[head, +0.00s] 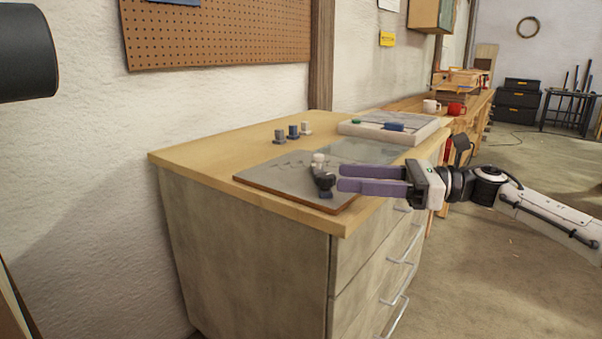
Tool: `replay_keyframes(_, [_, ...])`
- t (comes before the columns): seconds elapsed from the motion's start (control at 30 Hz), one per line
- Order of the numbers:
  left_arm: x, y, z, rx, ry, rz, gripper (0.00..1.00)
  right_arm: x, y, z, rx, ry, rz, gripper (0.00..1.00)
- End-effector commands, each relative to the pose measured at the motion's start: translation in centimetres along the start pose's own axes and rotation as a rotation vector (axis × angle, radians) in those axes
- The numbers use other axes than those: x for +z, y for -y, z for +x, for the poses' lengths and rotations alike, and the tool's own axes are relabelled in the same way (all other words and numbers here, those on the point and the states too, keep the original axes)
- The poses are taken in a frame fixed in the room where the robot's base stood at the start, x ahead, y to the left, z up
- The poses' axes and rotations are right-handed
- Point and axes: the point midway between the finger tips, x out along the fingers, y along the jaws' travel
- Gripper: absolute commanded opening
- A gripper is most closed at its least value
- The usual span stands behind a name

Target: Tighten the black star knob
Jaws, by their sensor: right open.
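The black star knob (325,180) sits on a small dark fixture on a grey board (275,174) that lies on the wooden bench top. A pale round knob (318,160) stands just behind it. My right gripper (340,178) comes in from the right with its two purple fingers level and pointing left. The fingers are apart, and their tips are close to the right side of the black knob. I cannot tell whether they touch it. My left gripper is not in view.
A pale tray (431,129) with blue and green items lies behind the board. A white mug (430,106) and a red mug (456,109) stand farther back. The bench's left part is clear.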

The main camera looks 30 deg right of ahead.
Motion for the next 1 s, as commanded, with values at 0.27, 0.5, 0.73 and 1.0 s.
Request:
replay_keyframes(0.27, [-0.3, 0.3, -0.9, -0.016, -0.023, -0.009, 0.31, 0.5, -0.1, 2.9, 0.003, 0.007, 0.0, 0.47])
replay_keyframes(0.5, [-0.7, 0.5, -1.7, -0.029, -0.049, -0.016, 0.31, 0.4, -0.1, 6.4, 0.004, 0.006, 0.001, 0.47])
replay_keyframes(0.73, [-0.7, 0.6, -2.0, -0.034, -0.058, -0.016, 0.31, 0.2, -0.1, 9.0, 0.003, 0.003, 0.002, 0.47])
replay_keyframes(1.0, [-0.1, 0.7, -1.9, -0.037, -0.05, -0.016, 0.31, 0.1, -0.1, 9.6, 0.002, 0.0, 0.002, 0.47])
